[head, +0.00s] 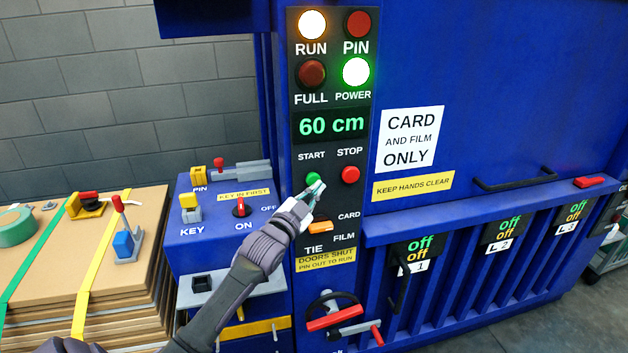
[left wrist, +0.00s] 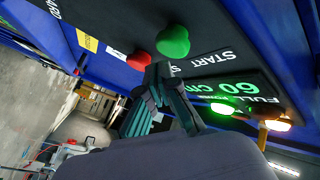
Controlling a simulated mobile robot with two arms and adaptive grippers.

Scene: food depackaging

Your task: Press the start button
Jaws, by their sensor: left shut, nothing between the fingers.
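The green start button (head: 313,180) is on the dark control panel, under the word START. My left gripper (head: 318,188) is shut and empty, with its fingertips at the lower right edge of the button in the head view. In the left wrist view the green button (left wrist: 173,42) is just beyond the shut fingertips (left wrist: 160,68). I cannot tell whether the tips touch it. The red stop button (head: 350,174) is to its right. My right gripper is not in view.
The RUN lamp (head: 312,24) and green POWER lamp (head: 356,72) are lit. The display (head: 331,124) reads 60 cm. An orange card/film switch (head: 320,227) sits below the start button. A red-handled lever (head: 335,318) is lower down. Stacked cardboard (head: 80,250) stands left.

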